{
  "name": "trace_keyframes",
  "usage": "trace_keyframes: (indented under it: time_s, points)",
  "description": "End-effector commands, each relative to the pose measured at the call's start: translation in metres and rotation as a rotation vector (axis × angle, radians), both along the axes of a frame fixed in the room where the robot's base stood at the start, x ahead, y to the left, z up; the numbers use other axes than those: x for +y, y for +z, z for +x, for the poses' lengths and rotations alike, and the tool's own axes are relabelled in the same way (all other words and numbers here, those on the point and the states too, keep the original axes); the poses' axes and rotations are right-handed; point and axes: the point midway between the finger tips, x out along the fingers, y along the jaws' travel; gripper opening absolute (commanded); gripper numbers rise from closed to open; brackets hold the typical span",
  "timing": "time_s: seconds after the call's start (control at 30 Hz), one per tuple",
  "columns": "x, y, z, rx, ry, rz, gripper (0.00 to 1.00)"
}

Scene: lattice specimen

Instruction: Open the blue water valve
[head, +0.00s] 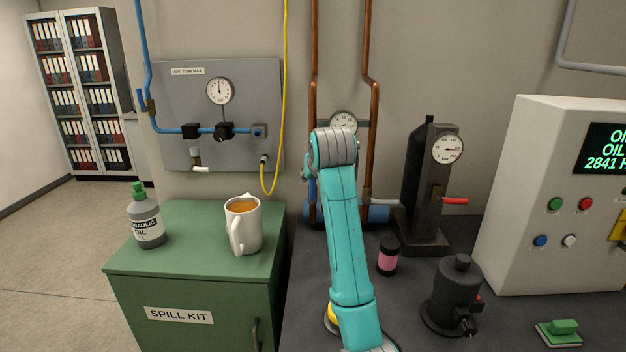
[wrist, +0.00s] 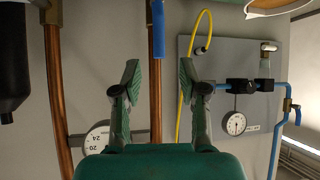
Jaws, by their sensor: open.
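A blue lever (wrist: 158,15) sits on a vertical copper pipe (wrist: 156,60) in the wrist view; the head view shows a blue part (head: 311,190) low on the left copper pipe, partly behind my arm. Another blue lever (head: 141,100) is on the blue pipe at the air panel; it also shows in the wrist view (wrist: 298,115). My gripper (wrist: 158,78) is open and empty, its two fingers spread either side of the copper pipe in the picture. I cannot tell its distance from the pipe. In the head view my gripper is hidden behind my arm.
The air panel (head: 180,80) carries a gauge and a yellow hose (head: 284,90). A white mug (head: 243,225) and an oil bottle (head: 146,218) stand on the green cabinet (head: 190,262). A dark pump (head: 425,185) with a red lever and a pink-labelled jar (head: 387,258) stand right of my arm.

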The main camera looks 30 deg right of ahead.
Motion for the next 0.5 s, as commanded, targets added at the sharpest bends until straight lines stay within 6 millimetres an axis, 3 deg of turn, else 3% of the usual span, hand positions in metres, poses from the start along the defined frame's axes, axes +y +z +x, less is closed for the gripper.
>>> trace_keyframes:
  time_s: [0.2, 0.5]
  points:
    - [0.009, 0.017, -0.021, 0.0, 0.0, 0.0, 0.42]
    - [0.012, 0.022, -0.028, 0.001, 0.0, 0.0, 0.42]
